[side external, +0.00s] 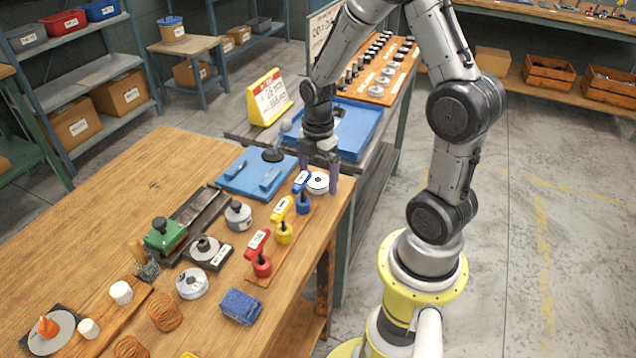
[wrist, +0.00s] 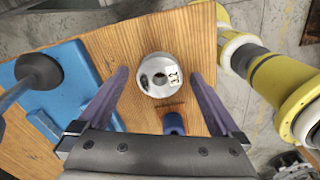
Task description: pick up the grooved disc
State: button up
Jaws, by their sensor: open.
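A pale round disc (wrist: 150,64) with a dark central hole and a label on its face lies flat near the table's corner. In the side external view this disc (side external: 318,186) is partly hidden by my gripper. The groove in its rim is not clear. My gripper (side external: 319,178) is open, pointing down over the disc. In the wrist view my gripper (wrist: 159,77) has one finger to each side of the disc, with gaps showing on both sides. Whether the fingertips are level with the disc cannot be told.
A blue-handled tool (side external: 302,200) stands close beside the disc, with yellow (side external: 283,225) and red (side external: 260,255) ones along the row. A blue fixture (side external: 250,172) lies to the left. Another pale disc (side external: 192,284) lies nearer the front. The wooden table (side external: 110,205) is clear at the back left.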

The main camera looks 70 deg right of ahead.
jog(key=shift+c, duration=0.3)
grip_shut()
jog(key=shift+r, duration=0.15)
jog(key=shift+w+r, duration=0.1)
jog(key=shift+r, duration=0.35)
notch_tip(320, 180, up, 2)
jog(key=shift+r, duration=0.15)
jog(key=s+a+r, duration=0.6)
jog(key=s+r, duration=0.6)
jog(key=shift+s, duration=0.4)
